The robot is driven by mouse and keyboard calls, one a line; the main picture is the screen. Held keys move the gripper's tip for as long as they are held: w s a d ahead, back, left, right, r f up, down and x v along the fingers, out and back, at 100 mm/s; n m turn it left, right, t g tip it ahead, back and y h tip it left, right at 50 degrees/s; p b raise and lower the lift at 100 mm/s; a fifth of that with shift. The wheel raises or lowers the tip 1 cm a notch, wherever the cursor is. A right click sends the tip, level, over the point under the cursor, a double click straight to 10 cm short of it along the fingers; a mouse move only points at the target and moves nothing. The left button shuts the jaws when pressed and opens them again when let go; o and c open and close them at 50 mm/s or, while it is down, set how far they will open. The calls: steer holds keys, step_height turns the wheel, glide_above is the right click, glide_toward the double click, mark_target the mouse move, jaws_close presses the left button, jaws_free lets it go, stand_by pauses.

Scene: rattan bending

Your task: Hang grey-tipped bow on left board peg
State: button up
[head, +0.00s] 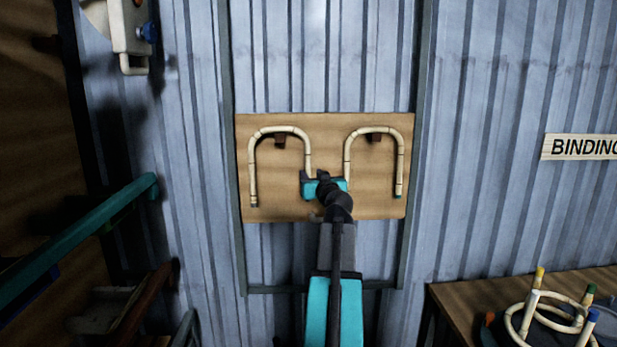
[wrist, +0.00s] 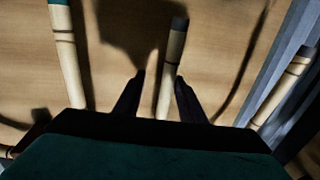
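The grey-tipped bow (head: 281,129) is a pale U-shaped cane, arch up, in front of the left half of the board (head: 328,207). Its arch passes just above the dark left board peg (head: 280,142); I cannot tell whether it rests on it. A dark grey tip shows on its left leg. My gripper (head: 322,178) is at its right leg. In the wrist view, that leg (wrist: 173,55) with its grey tip stands between the two open fingers (wrist: 160,82). There is a gap on the left side, and it looks close to the right finger.
A second bow (head: 374,129) with a green tip is at the right peg (head: 374,138), its left leg close to my gripper. Several coloured-tipped canes (head: 548,308) sit on a bench at lower right. A teal rail (head: 80,235) stands at left.

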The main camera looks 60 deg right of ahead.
steer(key=b+v, duration=0.3)
steer(key=v, duration=0.9)
steer(key=shift+w+a+r, duration=0.25)
steer(key=shift+w+a, duration=0.1)
steer(key=b+v, duration=0.2)
steer(key=v, duration=0.1)
steer(key=shift+w+a+b, duration=0.1)
steer(key=shift+a+b, duration=0.25)
steer(key=shift+b, duration=0.05)
steer(key=shift+a+f, duration=0.1)
steer(key=shift+w+a+b+v, duration=0.1)
steer(key=shift+a+b+v, duration=0.05)
steer(key=shift+b+v, duration=0.9)
steer(key=shift+w+a+b+v, duration=0.15)
steer(key=shift+b+v, duration=0.55)
steer(key=shift+b, duration=0.7)
steer(key=shift+w+a+b+v, duration=0.1)
steer(key=shift+b+v, duration=0.75)
steer(key=shift+b, duration=0.4)
